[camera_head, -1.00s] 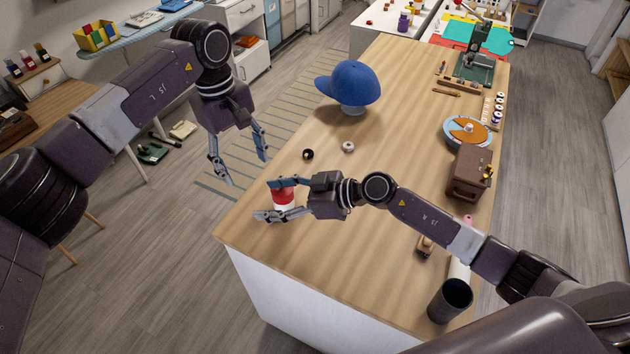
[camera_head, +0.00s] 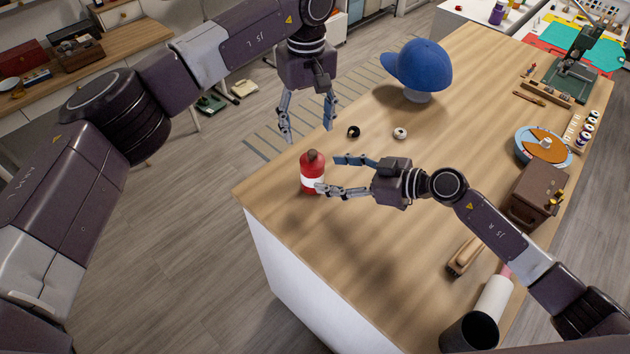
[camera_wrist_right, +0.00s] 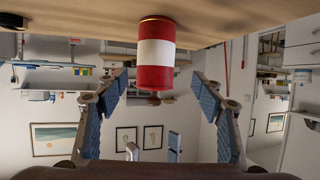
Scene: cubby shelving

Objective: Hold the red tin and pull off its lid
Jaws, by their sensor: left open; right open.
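The red tin (camera_head: 312,182) with a white label band stands upright near the left edge of the wooden counter. A dark brownish knob (camera_head: 312,156) tops its red lid. My right gripper (camera_head: 328,175) is open, coming from the right, with its fingertips at the tin's right side and the tin mostly beyond them. In the right wrist view, the tin (camera_wrist_right: 156,52) appears upside down, centred ahead between the spread fingers (camera_wrist_right: 162,84), with visible gaps on both sides. My left gripper (camera_head: 308,134) is open and empty, pointing down above and behind the tin.
A small black ring-like item (camera_head: 354,131) and a small white one (camera_head: 400,133) lie behind the right gripper. A blue cap (camera_head: 425,66) sits farther back. A brown box (camera_head: 533,197), wooden brush-like item (camera_head: 464,256) and dark cup (camera_head: 469,333) stand rightward. The front counter area is clear.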

